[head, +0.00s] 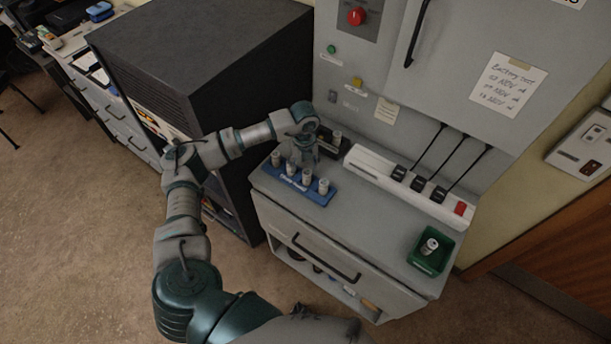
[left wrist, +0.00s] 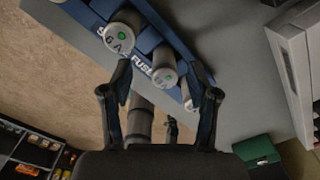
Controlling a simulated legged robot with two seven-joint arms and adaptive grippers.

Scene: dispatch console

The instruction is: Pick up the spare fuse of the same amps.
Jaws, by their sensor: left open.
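A blue rack (head: 318,198) holds several pale cylindrical fuses (head: 307,177) upright on the grey console top. My left gripper (head: 302,160) is above and behind this rack, pointing down. In the left wrist view its two fingers (left wrist: 160,70) are open. One fuse end with a green dot (left wrist: 165,77) shows between the fingertips; I cannot tell its marking or whether the fingers touch it. Another fuse end (left wrist: 118,38) has a green dot and seems to read 6A. A single fuse (head: 429,246) lies in a green tray (head: 422,262). My right gripper is not in view.
A dark holder (head: 341,149) with a pale fuse stands behind my gripper, partly hidden. A white strip (head: 372,163) with black plugs and cables runs along the cabinet's base. A dark cabinet (head: 215,60) stands close left. The top between rack and green tray is clear.

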